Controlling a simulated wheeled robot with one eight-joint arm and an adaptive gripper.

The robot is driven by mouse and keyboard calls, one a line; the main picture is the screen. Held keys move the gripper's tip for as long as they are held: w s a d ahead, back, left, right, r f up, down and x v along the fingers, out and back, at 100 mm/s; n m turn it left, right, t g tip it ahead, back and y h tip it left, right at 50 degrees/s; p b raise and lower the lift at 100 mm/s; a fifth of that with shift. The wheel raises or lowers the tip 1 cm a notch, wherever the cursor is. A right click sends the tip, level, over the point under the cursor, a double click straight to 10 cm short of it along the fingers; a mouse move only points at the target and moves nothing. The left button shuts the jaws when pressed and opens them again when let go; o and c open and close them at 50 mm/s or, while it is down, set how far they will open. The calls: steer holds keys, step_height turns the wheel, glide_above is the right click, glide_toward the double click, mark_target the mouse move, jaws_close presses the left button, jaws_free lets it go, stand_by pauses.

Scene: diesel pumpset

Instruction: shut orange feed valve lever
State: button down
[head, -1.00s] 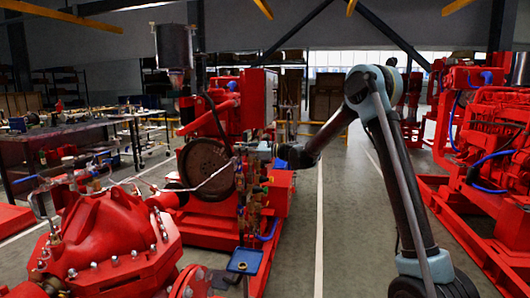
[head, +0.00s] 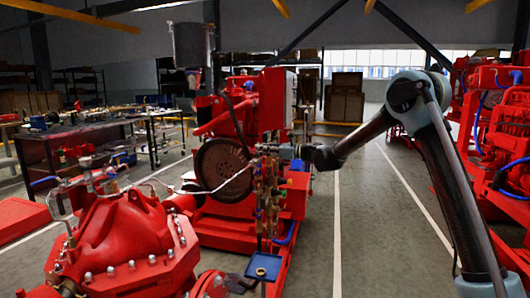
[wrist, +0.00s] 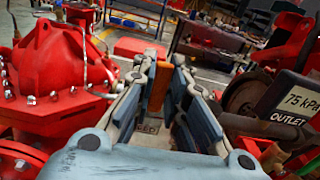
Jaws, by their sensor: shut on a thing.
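The orange feed valve lever (wrist: 158,88) stands between the two fingers of my gripper (wrist: 160,76) in the wrist view. The fingers are shut on it, one pad on each side. A partly covered label ending in "EED" (wrist: 146,128) shows below the lever, between the fingers. In the head view my gripper (head: 268,148) reaches in from the right at the cluster of valves and brass fittings (head: 268,195), beside the dark flywheel (head: 223,168). The lever is too small to make out there, and its angle to the pipe is hard to tell.
A red pump casing (head: 130,235) stands at the front left. A black sign reading "75 kPa OUTLET" (wrist: 296,106) is close to my gripper's right. A blue tray (head: 263,267) stands below the valves. The floor aisle (head: 365,230) to the right is clear.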

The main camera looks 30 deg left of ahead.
steer(key=shift+d+f, duration=0.1)
steer(key=shift+f, duration=0.05)
steer(key=c, duration=1.6)
jaws_free()
steer(key=shift+w, duration=0.1)
steer(key=v, duration=1.2)
